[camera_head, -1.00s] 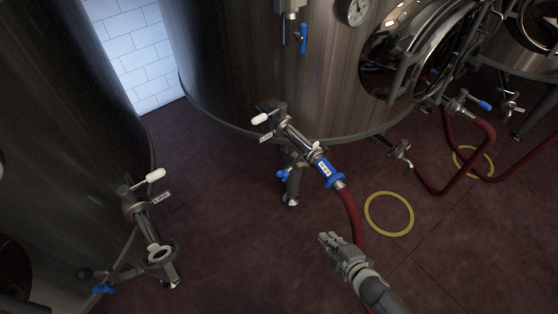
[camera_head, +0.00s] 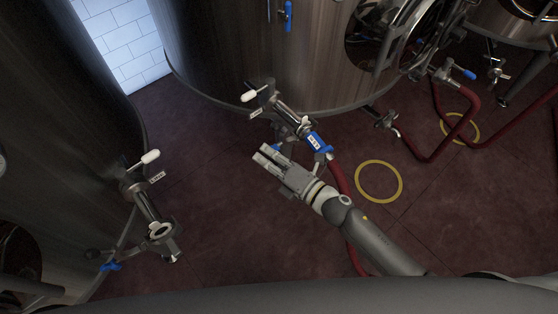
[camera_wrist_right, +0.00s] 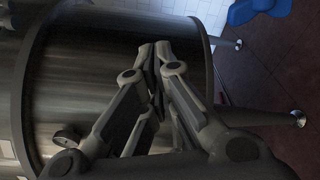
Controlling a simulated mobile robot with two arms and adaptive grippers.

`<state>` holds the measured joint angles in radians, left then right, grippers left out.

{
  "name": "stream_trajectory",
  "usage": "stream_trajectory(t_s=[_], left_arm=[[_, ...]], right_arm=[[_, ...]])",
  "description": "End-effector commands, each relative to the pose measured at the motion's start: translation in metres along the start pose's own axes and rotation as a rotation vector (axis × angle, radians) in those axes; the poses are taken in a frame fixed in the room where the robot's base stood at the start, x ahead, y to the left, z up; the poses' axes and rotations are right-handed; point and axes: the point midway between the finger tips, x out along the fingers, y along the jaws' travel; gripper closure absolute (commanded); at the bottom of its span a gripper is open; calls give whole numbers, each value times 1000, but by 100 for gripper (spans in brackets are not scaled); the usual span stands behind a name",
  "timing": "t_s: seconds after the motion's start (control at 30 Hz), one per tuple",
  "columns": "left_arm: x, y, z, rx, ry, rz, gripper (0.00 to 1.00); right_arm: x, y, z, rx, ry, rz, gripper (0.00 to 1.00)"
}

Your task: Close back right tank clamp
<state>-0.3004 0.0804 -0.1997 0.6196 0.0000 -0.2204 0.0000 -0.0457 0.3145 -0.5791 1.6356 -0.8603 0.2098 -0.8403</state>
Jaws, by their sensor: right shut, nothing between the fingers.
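The middle tank (camera_head: 230,60) at the back has a steel outlet pipe (camera_head: 292,118) with a white-handled valve (camera_head: 249,96). A blue hose fitting (camera_head: 318,142) with a white label sits at the pipe's lower end, joined to a red hose (camera_head: 338,178). I cannot tell whether its clamp is closed. My right gripper (camera_head: 263,155) is shut and empty, just below and left of the blue fitting in the head view; contact cannot be told. In the right wrist view its fingertips (camera_wrist_right: 157,51) are together before a steel tank (camera_wrist_right: 95,75), with a blue part (camera_wrist_right: 258,9) at the top right. My left gripper is not in view.
A left tank (camera_head: 60,110) has a similar pipe (camera_head: 146,205) with a white handle and an open-looking end. Further red hoses (camera_head: 440,135) and valves stand at the right.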

Motion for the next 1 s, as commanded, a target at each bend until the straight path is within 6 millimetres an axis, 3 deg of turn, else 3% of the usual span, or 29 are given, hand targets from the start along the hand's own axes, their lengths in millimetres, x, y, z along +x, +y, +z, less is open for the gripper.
stream_trajectory(t_s=[0.2,0.3,0.5,1.0], left_arm=[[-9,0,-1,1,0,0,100],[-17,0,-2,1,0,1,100],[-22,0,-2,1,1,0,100],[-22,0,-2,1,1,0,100]], right_arm=[[36,2,3,-1,-1,-1,100],[27,2,21,-2,-1,-3,100],[21,0,35,-1,1,-2,100],[20,0,39,8,0,0,100]])
